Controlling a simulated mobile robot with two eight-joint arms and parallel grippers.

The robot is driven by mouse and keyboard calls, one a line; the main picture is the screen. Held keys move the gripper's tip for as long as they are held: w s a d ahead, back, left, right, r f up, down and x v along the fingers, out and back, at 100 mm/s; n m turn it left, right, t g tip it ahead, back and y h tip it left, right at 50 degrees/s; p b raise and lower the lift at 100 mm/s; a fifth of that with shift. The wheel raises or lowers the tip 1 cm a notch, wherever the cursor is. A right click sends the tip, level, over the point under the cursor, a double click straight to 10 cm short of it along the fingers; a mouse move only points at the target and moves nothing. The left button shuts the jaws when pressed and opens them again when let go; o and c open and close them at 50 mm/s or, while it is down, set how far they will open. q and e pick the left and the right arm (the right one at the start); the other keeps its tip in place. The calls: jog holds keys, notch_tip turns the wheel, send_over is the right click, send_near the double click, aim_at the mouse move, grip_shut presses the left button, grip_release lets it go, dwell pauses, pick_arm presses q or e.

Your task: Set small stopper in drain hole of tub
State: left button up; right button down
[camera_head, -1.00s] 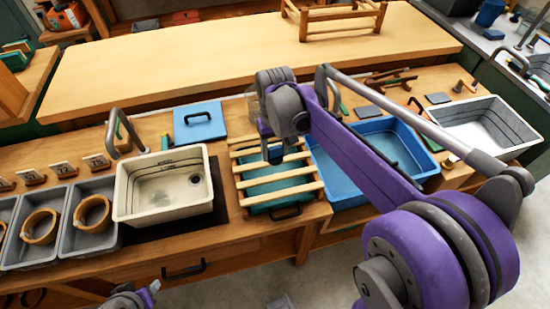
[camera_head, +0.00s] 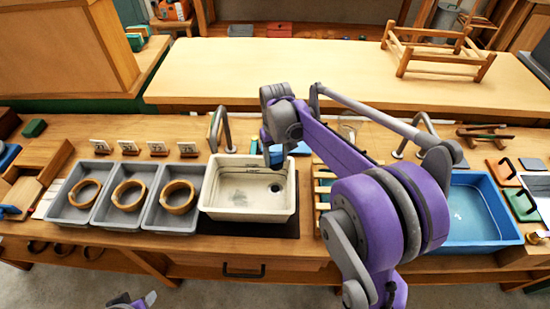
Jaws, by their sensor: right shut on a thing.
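The cream tub (camera_head: 245,214) sits on the bench in the middle of the view, with its dark round drain hole (camera_head: 276,187) showing at the right of its floor. My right gripper (camera_head: 274,157) is in front of the tub's back right edge in the picture, above and a little behind the drain hole. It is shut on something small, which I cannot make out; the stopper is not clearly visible. My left gripper (camera_head: 140,301) shows only partly at the bottom edge, away from the tub, and its opening is unclear.
Several grey trays (camera_head: 163,216) with brown rings stand left of the tub. A bent faucet (camera_head: 221,128) rises behind its back left corner. My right arm hides much of the slatted rack (camera_head: 323,182). A blue basin (camera_head: 475,215) is further right.

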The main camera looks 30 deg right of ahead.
jog(key=shift+w+a+f, duration=0.15)
jog(key=shift+f+b, duration=0.5)
jog(key=shift+f, duration=0.3)
jog(key=b, duration=0.2)
send_near(275, 189)
pick_arm(q)
notch_tip(275, 189, down, 9)
jog(key=s+b, duration=0.2)
jog(key=b, duration=0.3)
jog(key=shift+f, duration=0.15)
pick_arm(e)
jog(key=shift+f, duration=2.95)
pick_arm(q)
jog(key=shift+s+f+b, duration=0.1)
jog(key=shift+f+b, duration=0.1)
jog(key=shift+b, duration=0.1)
pick_arm(e)
jog(key=shift+f, duration=0.2)
pick_arm(q)
jog(key=shift+a, duration=0.1)
pick_arm(e)
jog(key=shift+c, duration=0.8)
grip_release()
jog(key=shift+c, duration=0.2)
jog(key=shift+o, duration=0.8)
